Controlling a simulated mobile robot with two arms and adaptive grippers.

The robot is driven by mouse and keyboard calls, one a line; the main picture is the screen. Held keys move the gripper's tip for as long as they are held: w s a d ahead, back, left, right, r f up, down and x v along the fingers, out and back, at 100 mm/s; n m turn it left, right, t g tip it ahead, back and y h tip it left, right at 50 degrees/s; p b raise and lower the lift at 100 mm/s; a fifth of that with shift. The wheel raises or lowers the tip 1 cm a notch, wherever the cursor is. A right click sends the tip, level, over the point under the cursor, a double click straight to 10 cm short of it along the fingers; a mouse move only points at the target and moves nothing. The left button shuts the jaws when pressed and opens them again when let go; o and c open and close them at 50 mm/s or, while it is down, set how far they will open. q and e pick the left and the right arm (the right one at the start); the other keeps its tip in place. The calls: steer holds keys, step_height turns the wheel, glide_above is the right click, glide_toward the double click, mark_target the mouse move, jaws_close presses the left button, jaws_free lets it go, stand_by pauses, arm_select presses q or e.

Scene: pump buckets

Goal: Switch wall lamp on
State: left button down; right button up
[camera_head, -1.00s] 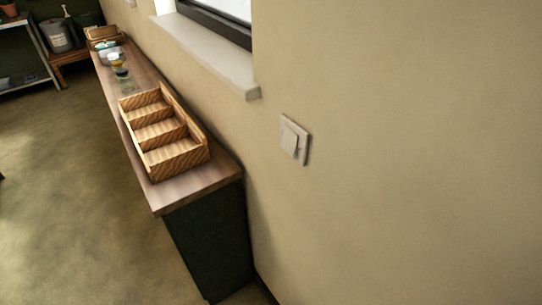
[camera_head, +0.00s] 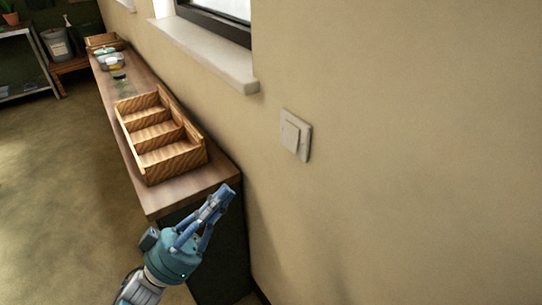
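A white wall switch (camera_head: 294,135) with a square rocker is mounted on the beige wall, right of the window sill. No lamp shows in this view. My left gripper (camera_head: 223,197) is in front of the near end of the sideboard, below and to the left of the switch and apart from it. Its blue fingers point up and to the right. The fingertips look close together, and I cannot tell whether they are fully shut. Nothing shows between them. My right gripper is not in view.
A long wooden-topped sideboard (camera_head: 190,190) runs along the wall, with a stepped wooden tray (camera_head: 165,160) near its close end. A window sill (camera_head: 205,55) juts out above it. The wall right of the switch is bare. A grey bucket (camera_head: 58,45) stands far back left.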

mark_target(288, 134)
arm_select(q)
steer(key=shift+r, duration=0.15)
steer(key=p+x, duration=0.1)
steer(key=x, duration=0.3)
steer(key=f+p+x, duration=0.1)
steer(key=p+x, duration=0.1)
steer(key=x, duration=0.2)
steer(key=w+d+f+p+x, duration=0.1)
steer(key=p+x, duration=0.1)
steer(key=x, duration=0.2)
steer(key=shift+d+r, duration=0.15)
steer(key=shift+d, duration=0.1)
steer(key=shift+w+d, duration=0.25)
steer(key=shift+d, duration=0.05)
